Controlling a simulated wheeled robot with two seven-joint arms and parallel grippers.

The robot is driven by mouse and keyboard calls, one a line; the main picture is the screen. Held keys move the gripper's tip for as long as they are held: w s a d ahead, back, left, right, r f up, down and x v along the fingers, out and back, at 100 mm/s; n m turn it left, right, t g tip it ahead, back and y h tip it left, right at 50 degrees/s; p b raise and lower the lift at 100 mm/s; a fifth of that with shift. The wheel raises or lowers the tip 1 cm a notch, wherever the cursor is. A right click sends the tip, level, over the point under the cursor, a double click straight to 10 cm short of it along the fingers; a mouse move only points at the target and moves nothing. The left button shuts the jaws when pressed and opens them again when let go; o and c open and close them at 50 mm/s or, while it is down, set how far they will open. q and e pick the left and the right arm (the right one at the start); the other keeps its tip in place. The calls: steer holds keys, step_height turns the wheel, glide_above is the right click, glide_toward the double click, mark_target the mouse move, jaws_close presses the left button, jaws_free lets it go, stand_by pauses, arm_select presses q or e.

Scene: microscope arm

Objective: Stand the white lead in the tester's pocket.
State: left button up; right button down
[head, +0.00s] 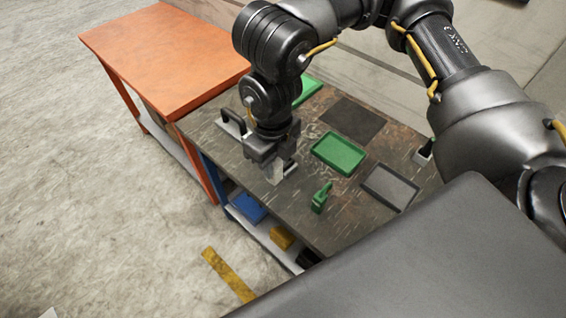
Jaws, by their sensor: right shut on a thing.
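My right gripper (274,172) points down low over the left part of the dark worktable (345,225), near its front left edge. It is shut on a small pale thing, mostly hidden by the fingers; I cannot tell for sure that it is the white lead. The tester and its pocket cannot be told for certain at this size. A small green upright piece (321,198) stands to the right of the gripper. A grey thing with a black handle (232,122) lies to the left behind the gripper. My left gripper is not in view.
A green tray (339,153), a grey tray (389,187) and a dark mat (353,119) lie on the table. A green thing (308,88) is at the back, partly hidden by my arm. A small black-handled thing (424,153) is at the right. An orange table (165,48) stands left.

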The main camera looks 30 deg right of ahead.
steer(key=shift+w, duration=0.15)
steer(key=shift+w+d+f+p, duration=0.65)
steer(key=shift+w+d+f, duration=0.75)
steer(key=shift+w+f, duration=0.35)
steer(key=shift+w+d+f+p, duration=0.7)
steer(key=shift+w+d+f, duration=0.8)
steer(key=shift+w, duration=0.3)
steer(key=shift+w+d+f+p, duration=0.65)
steer(key=shift+w+d+f, duration=0.7)
steer(key=shift+w+f, duration=0.4)
step_height(320, 180, down, 3)
steer(key=shift+w+r+p, duration=0.1)
steer(key=shift+r+p, duration=0.1)
steer(key=shift+p, duration=0.35)
steer(key=shift+f, duration=0.2)
